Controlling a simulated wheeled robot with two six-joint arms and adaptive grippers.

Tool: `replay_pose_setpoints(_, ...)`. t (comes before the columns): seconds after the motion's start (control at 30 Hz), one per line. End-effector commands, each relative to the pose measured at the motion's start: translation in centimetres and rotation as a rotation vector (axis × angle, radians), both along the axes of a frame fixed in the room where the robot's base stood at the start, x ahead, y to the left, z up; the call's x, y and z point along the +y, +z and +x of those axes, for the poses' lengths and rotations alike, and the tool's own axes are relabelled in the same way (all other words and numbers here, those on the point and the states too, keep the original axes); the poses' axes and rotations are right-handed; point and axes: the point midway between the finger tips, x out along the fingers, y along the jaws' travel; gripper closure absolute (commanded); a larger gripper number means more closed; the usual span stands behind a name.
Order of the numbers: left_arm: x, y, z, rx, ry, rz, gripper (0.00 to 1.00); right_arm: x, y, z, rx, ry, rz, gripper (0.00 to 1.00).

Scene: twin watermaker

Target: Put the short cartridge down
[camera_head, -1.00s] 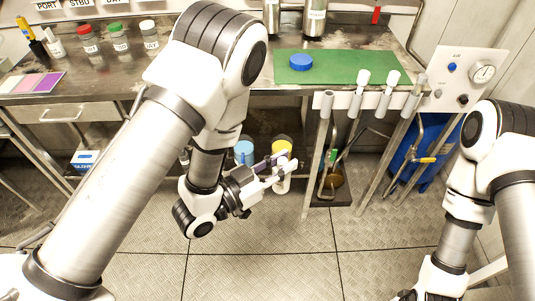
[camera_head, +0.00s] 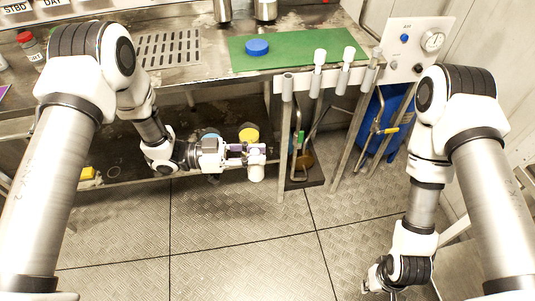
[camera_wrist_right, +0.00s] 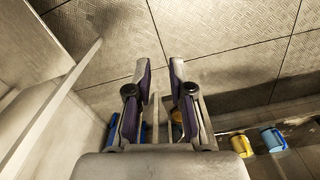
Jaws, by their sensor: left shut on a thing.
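My left gripper (camera_head: 250,153) is shut on a short white cylinder, the short cartridge (camera_head: 257,172). It holds the cartridge roughly upright in front of the bench's lower shelf, and the fingers cover part of it. Whether the cartridge touches anything below cannot be told. My right gripper (camera_wrist_right: 164,85) is open and empty in the right wrist view, its two purple-padded fingers apart. In the head view only part of it shows at the bottom edge.
A yellow-lidded container (camera_head: 249,134) stands close behind the left gripper, with a blue-lidded one beside it. A rack (camera_head: 300,86) with white-capped tubes hangs at the bench front. A green mat (camera_head: 290,45) bears a blue lid (camera_head: 257,47). The floor in front is clear.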

Motion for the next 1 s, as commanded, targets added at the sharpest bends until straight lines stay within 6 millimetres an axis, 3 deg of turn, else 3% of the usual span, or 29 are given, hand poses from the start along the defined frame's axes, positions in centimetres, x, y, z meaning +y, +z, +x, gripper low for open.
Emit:
replay_pose_setpoints(0.03,0.1,0.0,0.0,-0.001,-0.009,0.000,1.00,0.1,0.0,0.5,-0.025,0.015,0.003,0.50)
replay_pose_setpoints(0.1,0.1,0.0,0.0,0.000,-0.011,0.000,1.00,0.7,0.1,2.2,-0.101,0.077,0.033,0.29)
replay_pose_setpoints(0.17,0.1,0.0,-0.1,0.001,-0.011,0.000,1.00,1.9,0.2,4.6,-0.203,0.153,0.078,0.29)
replay_pose_setpoints(0.27,0.0,0.0,-0.1,0.001,-0.010,0.000,1.00,5.2,1.2,9.7,-0.434,0.318,0.194,0.29)
replay_pose_setpoints(0.4,0.0,0.0,-0.1,0.001,-0.009,0.000,1.00,11.2,5.5,16.2,-0.817,0.561,0.411,0.29)
replay_pose_setpoints(0.5,0.0,0.0,-0.1,0.001,-0.009,-0.001,1.00,15.2,10.1,18.7,-1.079,0.709,0.588,0.29)
replay_pose_setpoints(0.6,0.0,0.0,-0.1,0.001,-0.009,-0.001,1.00,17.7,14.2,19.4,-1.274,0.821,0.754,0.29)
replay_pose_setpoints(0.7,0.0,0.0,-0.1,0.001,-0.009,-0.001,1.00,18.9,16.4,19.3,-1.366,0.891,0.863,0.29)
replay_pose_setpoints(0.87,0.0,0.0,-0.1,0.001,-0.009,-0.001,1.00,20.1,17.1,19.9,-1.388,0.936,0.887,0.29)
replay_pose_setpoints(1.0,0.0,0.0,-0.1,0.001,-0.009,-0.001,1.00,22.3,17.0,20.7,-1.386,0.938,0.889,0.29)
